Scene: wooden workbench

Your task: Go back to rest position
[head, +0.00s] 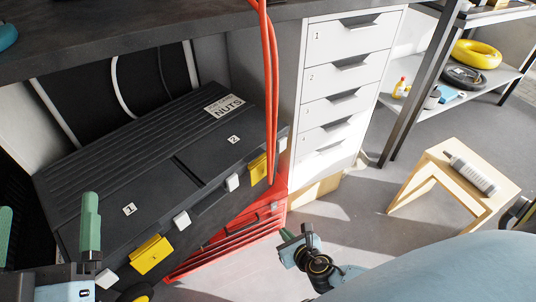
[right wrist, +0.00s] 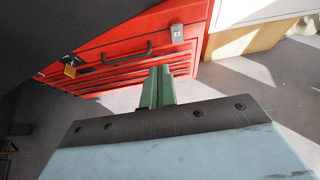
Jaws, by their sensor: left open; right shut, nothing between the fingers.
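My left gripper (head: 47,228) is at the lower left of the head view, with its two green fingers wide apart and nothing visible between them. It is in front of the black case (head: 150,150), near the label 1 end.
The black case has yellow latches (head: 151,254) and a NUTS label. A white drawer unit (head: 345,85) stands behind. Red cables (head: 270,90) hang in front of it. A wooden stool (head: 455,185) holding a grey cylinder (head: 471,174) is at right. Grey floor between is open.

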